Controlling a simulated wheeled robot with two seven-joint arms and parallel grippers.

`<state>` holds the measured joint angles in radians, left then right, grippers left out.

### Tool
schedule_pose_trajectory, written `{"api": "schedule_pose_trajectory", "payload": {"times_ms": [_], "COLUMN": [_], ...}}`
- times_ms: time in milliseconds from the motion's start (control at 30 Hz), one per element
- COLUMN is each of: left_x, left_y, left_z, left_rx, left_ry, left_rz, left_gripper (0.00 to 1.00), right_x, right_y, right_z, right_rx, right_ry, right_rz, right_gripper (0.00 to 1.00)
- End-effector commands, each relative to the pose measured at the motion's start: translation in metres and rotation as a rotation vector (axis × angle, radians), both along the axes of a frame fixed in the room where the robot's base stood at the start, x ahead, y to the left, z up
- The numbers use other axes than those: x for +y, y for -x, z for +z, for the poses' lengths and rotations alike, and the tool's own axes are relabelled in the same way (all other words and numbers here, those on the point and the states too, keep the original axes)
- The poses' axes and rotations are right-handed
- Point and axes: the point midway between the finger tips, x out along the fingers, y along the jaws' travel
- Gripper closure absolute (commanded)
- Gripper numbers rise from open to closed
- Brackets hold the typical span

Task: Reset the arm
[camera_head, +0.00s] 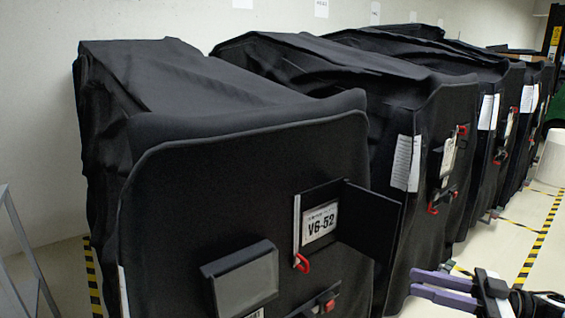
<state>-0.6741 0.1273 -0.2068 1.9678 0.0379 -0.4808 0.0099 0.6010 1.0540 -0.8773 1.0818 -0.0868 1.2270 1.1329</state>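My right gripper (414,283) comes in at the lower right corner. Its two purple fingers point left, with a narrow gap between them and nothing held. In the picture it lies in front of the floor and the lower right side of the second covered cart (385,120). I cannot tell whether it touches anything. My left gripper is not in view.
The nearest black-covered cart (165,215) fills the left and middle. Its open flap (368,218) sticks out beside the V6-52 label (320,222). More covered carts (490,120) stand behind. Floor (512,235) with yellow-black tape is clear at right.

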Motion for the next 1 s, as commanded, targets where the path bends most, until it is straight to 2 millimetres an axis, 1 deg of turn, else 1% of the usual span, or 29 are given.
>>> {"api": "schedule_pose_trajectory", "payload": {"times_ms": [33,167,267,300,367,400,467,500,567,600,633,667,700,767,800,900,1000], "left_x": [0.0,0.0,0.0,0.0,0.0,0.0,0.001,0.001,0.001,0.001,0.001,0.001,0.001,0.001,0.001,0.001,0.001], "left_y": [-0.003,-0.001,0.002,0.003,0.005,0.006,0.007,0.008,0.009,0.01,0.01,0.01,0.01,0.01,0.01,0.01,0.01], "left_z": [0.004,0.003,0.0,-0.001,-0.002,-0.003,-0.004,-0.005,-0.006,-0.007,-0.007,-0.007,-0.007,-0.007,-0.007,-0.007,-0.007], "left_rx": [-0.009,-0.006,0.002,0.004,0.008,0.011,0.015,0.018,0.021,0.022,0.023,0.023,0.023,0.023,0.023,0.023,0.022], "left_ry": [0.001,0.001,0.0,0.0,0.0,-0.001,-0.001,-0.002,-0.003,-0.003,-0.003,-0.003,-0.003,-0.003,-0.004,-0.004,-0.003], "left_rz": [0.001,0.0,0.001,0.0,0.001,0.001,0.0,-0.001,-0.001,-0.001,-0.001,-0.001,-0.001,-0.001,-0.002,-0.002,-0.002], "left_gripper": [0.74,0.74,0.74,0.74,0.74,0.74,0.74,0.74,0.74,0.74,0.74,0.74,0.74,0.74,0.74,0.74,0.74], "right_x": [0.016,0.059,0.101,0.119,0.145,0.16,0.177,0.185,0.194,0.197,0.197,0.197,0.196,0.193,0.19,0.182,0.178], "right_y": [0.0,-0.002,0.003,0.008,0.017,0.025,0.039,0.05,0.07,0.086,0.098,0.111,0.128,0.155,0.172,0.208,0.229], "right_z": [-0.014,-0.048,-0.083,-0.099,-0.122,-0.138,-0.16,-0.175,-0.197,-0.211,-0.221,-0.231,-0.243,-0.26,-0.268,-0.284,-0.292], "right_rx": [0.002,-0.001,0.013,0.025,0.055,0.081,0.129,0.17,0.241,0.293,0.334,0.377,0.434,0.517,0.566,0.666,0.726], "right_ry": [-0.014,-0.035,-0.052,-0.057,-0.056,-0.046,-0.021,0.004,0.049,0.087,0.118,0.151,0.195,0.261,0.302,0.389,0.439], "right_rz": [-0.011,-0.076,-0.156,-0.201,-0.281,-0.337,-0.422,-0.479,-0.558,-0.608,-0.641,-0.672,-0.707,-0.747,-0.765,-0.791,-0.797], "right_gripper": [0.74,0.74,0.74,0.74,0.74,0.74,0.74,0.74,0.74,0.74,0.74,0.74,0.74,0.74,0.74,0.74,0.74]}}
